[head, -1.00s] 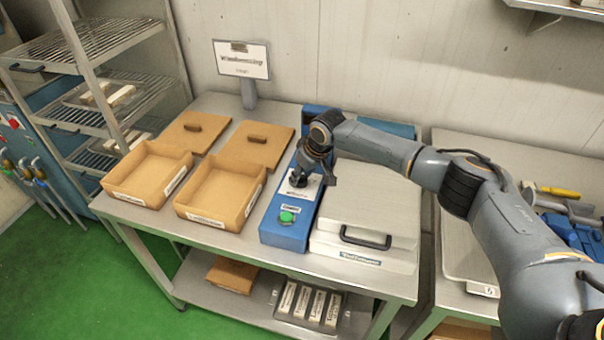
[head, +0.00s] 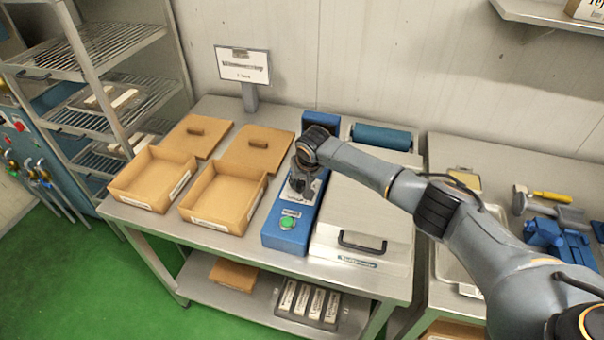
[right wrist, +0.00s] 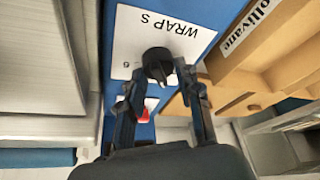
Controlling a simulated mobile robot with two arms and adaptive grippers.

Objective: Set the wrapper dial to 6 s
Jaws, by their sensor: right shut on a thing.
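The wrapper is a long blue box (head: 282,238) on the steel table, with a green button (head: 287,223) at its near end. Its black dial (right wrist: 158,62) sits on a white plate (right wrist: 128,38) marked "WRAP S", and a "6" shows beside the dial. My right gripper (right wrist: 160,72) is shut on the dial, one finger on each side. In the head view the right gripper (head: 303,187) is over the wrapper and hides the dial. I cannot tell which mark the dial points to. My left gripper is not in view.
Two open cardboard boxes (head: 223,222) stand left of the wrapper, with brown lids behind them. A white lidded machine (head: 345,252) stands close on the right. A sign on a post (head: 243,64) rises at the back. A red part (right wrist: 151,104) shows near the dial.

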